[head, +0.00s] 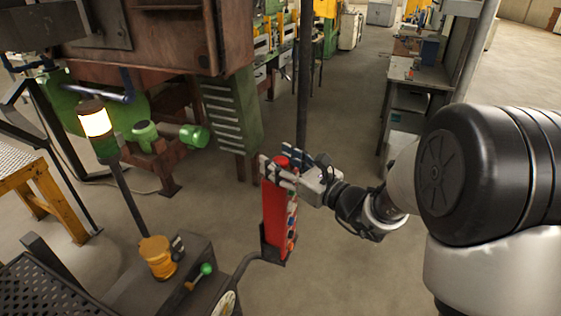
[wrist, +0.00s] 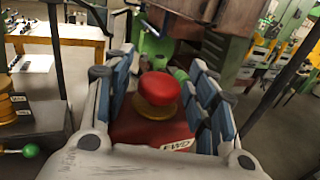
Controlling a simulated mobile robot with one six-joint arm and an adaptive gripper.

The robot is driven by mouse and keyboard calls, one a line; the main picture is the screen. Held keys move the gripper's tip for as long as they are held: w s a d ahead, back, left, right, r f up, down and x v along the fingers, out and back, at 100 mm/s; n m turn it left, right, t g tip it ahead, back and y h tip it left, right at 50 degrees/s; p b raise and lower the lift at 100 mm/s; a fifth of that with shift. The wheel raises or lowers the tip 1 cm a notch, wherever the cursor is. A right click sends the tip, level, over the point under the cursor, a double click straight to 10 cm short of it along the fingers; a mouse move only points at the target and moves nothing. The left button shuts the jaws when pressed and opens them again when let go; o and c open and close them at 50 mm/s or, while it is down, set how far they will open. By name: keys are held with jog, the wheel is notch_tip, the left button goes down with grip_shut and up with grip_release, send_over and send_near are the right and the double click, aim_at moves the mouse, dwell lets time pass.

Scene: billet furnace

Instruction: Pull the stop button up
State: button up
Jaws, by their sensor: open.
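The stop button (wrist: 159,90) is a red mushroom head on a yellowish collar, in the middle of the wrist view. It sits on top of a red control box (head: 275,215), which stands upright in the head view and has several small buttons down its side. My gripper (wrist: 162,85) is open, with one finger on each side of the button and visible gaps to it. In the head view my gripper (head: 283,172) is at the top of the red box and hides most of the button. A label reading FWD (wrist: 176,147) shows on the box.
A signal lamp on a post (head: 95,125) and a dark console with a green-knobbed lever (head: 206,269) stand left of the box. A green cabinet (head: 232,110) and brown furnace body (head: 150,40) are behind.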

jog(key=shift+c, duration=0.6)
grip_shut()
